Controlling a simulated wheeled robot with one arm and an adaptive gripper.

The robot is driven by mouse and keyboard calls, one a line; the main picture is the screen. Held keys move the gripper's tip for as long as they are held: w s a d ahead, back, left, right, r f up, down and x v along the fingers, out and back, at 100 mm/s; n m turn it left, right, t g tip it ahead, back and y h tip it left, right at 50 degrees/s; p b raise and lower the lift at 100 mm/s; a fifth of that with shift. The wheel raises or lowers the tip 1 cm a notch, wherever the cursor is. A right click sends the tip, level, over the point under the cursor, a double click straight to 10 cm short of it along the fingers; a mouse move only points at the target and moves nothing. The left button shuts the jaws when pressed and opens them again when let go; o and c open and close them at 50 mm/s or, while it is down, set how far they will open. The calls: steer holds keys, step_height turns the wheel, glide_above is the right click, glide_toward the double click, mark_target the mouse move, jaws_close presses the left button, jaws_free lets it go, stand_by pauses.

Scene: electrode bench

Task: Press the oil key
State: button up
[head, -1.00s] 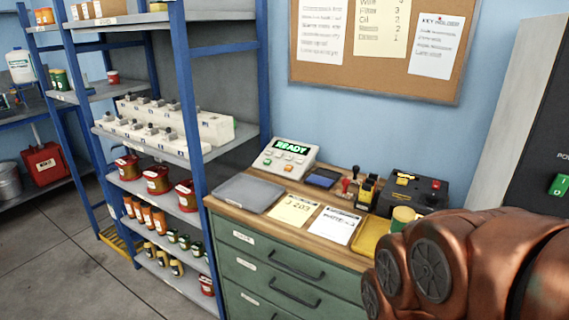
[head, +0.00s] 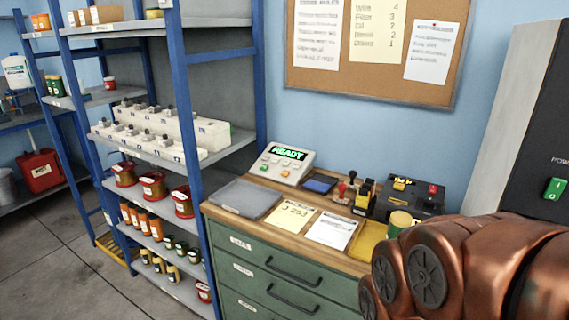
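A grey key panel (head: 283,164) with a lit display reading READY stands at the back of the green drawer cabinet's wooden top. It has several small keys, among them an orange one (head: 287,173) low on its face and pale ones. The key labels are too small to read, so I cannot tell which is the oil key. My copper-coloured arm fills the lower right, well apart from the panel. My gripper is not in view.
A grey tray (head: 245,198), two note sheets, a yellow tray (head: 368,243), stamps and a black box (head: 409,199) share the cabinet top (head: 270,228). A blue shelf rack (head: 190,130) stands left. A grey cabinet with a green power switch (head: 554,188) stands right. Floor at lower left is clear.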

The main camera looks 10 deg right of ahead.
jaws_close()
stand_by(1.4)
